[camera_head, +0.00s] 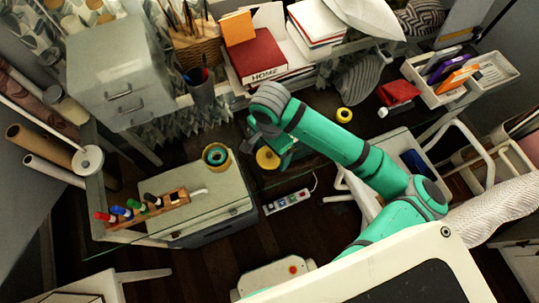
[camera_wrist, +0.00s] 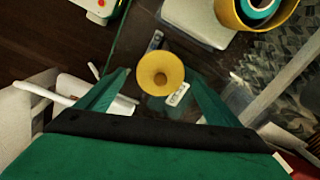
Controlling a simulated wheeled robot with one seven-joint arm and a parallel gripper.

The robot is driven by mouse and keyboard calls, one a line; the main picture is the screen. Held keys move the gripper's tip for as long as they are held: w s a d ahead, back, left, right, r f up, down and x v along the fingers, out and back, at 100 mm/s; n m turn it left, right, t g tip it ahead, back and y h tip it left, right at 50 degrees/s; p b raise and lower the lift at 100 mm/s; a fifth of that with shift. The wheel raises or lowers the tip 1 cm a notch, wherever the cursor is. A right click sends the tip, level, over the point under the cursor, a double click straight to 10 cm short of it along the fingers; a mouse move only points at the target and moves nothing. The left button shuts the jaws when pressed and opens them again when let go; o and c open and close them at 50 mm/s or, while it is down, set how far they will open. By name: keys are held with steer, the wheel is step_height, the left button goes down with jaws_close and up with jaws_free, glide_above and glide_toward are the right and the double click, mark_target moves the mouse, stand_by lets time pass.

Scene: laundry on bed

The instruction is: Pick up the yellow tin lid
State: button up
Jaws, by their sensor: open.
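The yellow tin lid is a round yellow disc with a darker centre. In the head view the lid (camera_head: 267,158) shows just below the end of my arm, partly covered by it. In the wrist view the lid (camera_wrist: 161,68) lies ahead of my gripper (camera_wrist: 158,74), between the lines of its two green fingers. The fingers are apart with nothing held. My gripper also shows in the head view (camera_head: 278,144), mostly hidden by my wrist. I cannot tell how far the fingertips are above the lid.
A yellow container with a teal roll (camera_head: 216,155) stands left of my gripper, near a wooden rack of markers (camera_head: 148,208). Another yellow ring (camera_head: 344,114) lies to the right. A red book stack (camera_head: 256,57) and a pen cup (camera_head: 201,86) stand behind. A power strip (camera_head: 287,201) lies below.

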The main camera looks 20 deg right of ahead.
steer(key=shift+f, duration=0.55)
steer(key=c, duration=1.1)
steer(key=shift+r, duration=0.1)
